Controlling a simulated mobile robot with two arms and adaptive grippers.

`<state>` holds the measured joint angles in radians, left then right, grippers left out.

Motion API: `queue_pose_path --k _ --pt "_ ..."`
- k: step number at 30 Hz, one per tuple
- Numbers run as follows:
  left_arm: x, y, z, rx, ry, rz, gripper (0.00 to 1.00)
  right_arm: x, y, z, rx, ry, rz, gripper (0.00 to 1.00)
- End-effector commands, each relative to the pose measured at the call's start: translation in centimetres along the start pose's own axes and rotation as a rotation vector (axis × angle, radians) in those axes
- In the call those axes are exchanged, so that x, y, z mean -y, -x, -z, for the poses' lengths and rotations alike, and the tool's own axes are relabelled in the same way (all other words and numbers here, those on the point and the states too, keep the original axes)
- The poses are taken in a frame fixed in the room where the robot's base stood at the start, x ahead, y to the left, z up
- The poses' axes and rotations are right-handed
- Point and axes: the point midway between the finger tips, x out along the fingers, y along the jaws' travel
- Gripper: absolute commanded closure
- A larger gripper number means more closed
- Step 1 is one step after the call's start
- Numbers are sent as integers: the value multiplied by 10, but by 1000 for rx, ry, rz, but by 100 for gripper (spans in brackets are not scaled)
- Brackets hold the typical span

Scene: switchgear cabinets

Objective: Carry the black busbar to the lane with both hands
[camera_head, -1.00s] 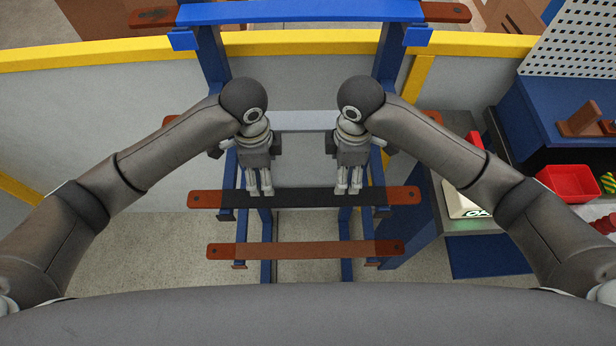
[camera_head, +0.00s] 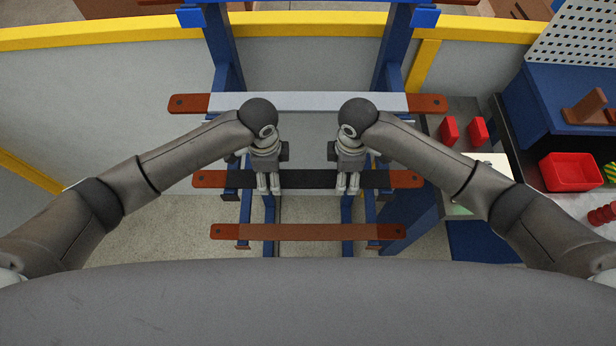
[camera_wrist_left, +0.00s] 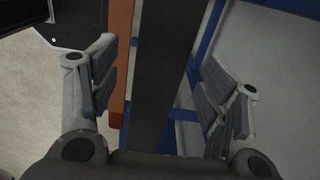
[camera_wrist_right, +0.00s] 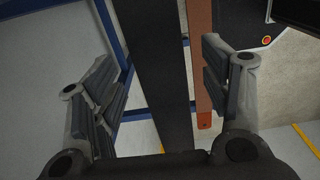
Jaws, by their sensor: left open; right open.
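The black busbar (camera_head: 308,180) with copper-coloured ends lies level across the blue rack, between a grey bar and a brown bar. My left gripper (camera_head: 269,190) is over its left part and my right gripper (camera_head: 347,190) over its right part. In the left wrist view the busbar (camera_wrist_left: 163,70) runs between the open fingers (camera_wrist_left: 165,95), with gaps on both sides. In the right wrist view the busbar (camera_wrist_right: 155,70) also passes between the open fingers (camera_wrist_right: 165,95). Neither gripper is closed on it. How deep the fingers reach around it is hard to tell.
The grey bar (camera_head: 308,102) lies behind and the brown bar (camera_head: 308,232) nearer me on the rack (camera_head: 222,70). A yellow-topped wall (camera_head: 90,33) stands behind. At right are a red bin (camera_head: 570,172), red blocks (camera_head: 449,131) and a blue bench (camera_head: 550,95).

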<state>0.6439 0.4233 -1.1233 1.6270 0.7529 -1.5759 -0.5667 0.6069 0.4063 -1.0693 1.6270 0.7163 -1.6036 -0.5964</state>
Motion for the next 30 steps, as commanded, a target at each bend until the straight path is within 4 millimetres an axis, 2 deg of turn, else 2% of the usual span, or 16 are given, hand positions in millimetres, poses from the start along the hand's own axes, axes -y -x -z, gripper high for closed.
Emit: queue_pose_path --k 5,14,17,30 --pt "0 -12 0 0 0 0 30 0 -12 0 -1 1 0 30" --pt "0 -14 0 0 0 1 30 0 -14 0 -1 2 -1 30" --pt "0 -14 0 0 0 1 41 0 -14 0 -1 2 -1 41" --pt "0 -14 0 0 0 1 97 0 -14 0 -1 1 -1 97"
